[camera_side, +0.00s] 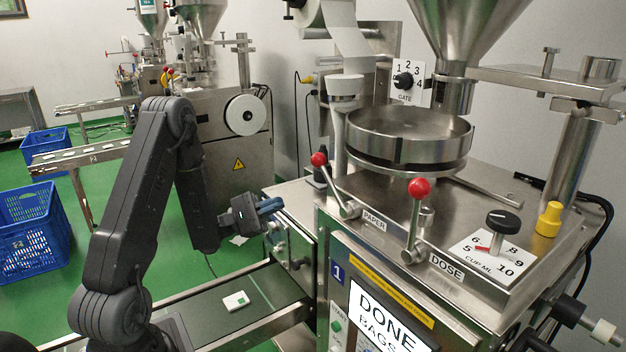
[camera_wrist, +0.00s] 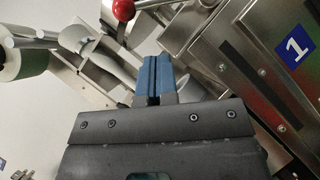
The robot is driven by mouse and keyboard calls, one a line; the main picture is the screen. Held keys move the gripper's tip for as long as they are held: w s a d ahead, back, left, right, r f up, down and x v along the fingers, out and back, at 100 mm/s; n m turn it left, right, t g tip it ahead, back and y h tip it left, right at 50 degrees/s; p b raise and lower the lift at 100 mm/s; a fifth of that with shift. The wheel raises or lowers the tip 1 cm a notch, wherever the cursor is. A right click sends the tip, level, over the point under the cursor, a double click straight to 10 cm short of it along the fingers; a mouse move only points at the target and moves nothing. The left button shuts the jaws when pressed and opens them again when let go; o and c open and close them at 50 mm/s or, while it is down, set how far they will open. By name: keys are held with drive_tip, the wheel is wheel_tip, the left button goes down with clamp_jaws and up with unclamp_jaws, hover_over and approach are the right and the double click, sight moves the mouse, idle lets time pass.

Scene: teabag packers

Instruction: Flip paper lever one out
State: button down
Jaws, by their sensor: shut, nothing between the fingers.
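The paper lever (camera_side: 336,186) of machine 1 is a metal rod with a red ball on its end. It stands next to the PAPER label on the machine's top front edge and leans up and to the left in the side view. Its red ball (camera_wrist: 124,10) also shows at the top of the wrist view. My gripper (camera_side: 272,206) is left of the lever and lower than its ball, apart from it. In the wrist view its blue fingers (camera_wrist: 156,76) are together with nothing between them.
The dose lever (camera_side: 418,222), also red-balled, stands right of the paper lever. A cup dial (camera_side: 496,238) and a yellow knob (camera_side: 549,218) are farther right. The conveyor (camera_side: 270,292) below carries a white teabag packet (camera_side: 236,301). A second machine (camera_side: 235,170) stands behind.

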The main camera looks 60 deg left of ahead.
sight(330, 183)
drive_tip(key=shift+s+a+f+n+t+y, duration=0.15)
drive_tip(key=shift+a+f+n+t+y, duration=0.25)
drive_tip(key=shift+a+y, duration=0.2)
drive_tip(key=shift+s+a+f+n+t+y, duration=0.15)
drive_tip(key=shift+a+f+n+t+y, duration=0.1)
drive_tip(key=shift+a+n+t+y, duration=0.25)
drive_tip(key=s+d+r+x, duration=0.1)
drive_tip(key=x, duration=1.2)
drive_tip(key=shift+s+d+r, duration=0.3)
drive_tip(key=shift+s, duration=0.05)
